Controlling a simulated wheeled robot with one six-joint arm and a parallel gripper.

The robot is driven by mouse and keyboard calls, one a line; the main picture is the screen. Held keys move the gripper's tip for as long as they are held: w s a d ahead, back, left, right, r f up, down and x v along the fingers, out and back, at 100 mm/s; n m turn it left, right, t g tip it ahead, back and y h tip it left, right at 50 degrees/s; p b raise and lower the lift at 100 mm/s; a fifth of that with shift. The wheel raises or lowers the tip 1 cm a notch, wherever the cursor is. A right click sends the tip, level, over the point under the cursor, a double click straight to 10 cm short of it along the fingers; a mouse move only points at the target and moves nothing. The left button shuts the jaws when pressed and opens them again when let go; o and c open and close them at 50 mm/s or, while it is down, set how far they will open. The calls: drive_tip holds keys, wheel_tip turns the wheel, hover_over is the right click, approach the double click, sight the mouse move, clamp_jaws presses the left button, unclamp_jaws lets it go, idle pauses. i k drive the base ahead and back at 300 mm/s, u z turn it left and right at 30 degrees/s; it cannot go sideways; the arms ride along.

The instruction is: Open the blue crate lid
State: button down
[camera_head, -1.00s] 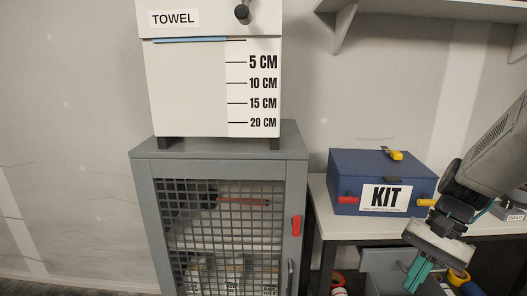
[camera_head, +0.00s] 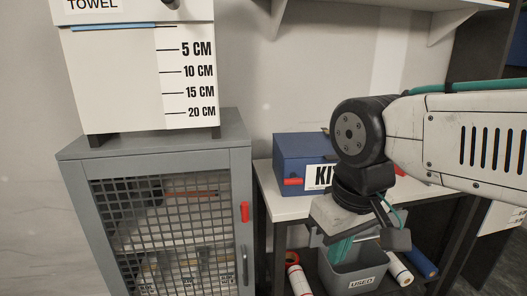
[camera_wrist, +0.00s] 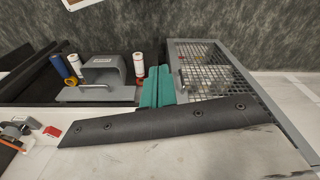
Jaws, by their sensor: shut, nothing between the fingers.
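The blue crate (camera_head: 290,162) with a KIT label (camera_head: 317,176) stands on the white bench in the head view. Its lid (camera_head: 298,143) looks closed. A red latch (camera_head: 293,181) shows on the front left; my arm hides the crate's right part. My gripper (camera_head: 345,246), with teal fingers, points down in front of the bench, below the crate's front and apart from it. The fingers also show in the wrist view (camera_wrist: 156,86), shut and empty. I cannot make out the crate for certain in the wrist view.
A grey mesh-door cabinet (camera_head: 240,165) stands left of the bench, with a TOWEL dispenser (camera_head: 110,85) on it. A grey USED bin (camera_head: 352,279) and several rolls (camera_head: 298,278) are under the bench top (camera_head: 270,190). A wall shelf (camera_head: 370,7) is above.

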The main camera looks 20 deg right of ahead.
sight(302, 145)
drive_tip(key=z, duration=1.95)
drive_tip(key=k, duration=0.95)
drive_tip(key=u, duration=0.95)
drive_tip(key=i, duration=0.5)
drive_tip(key=z, duration=0.05)
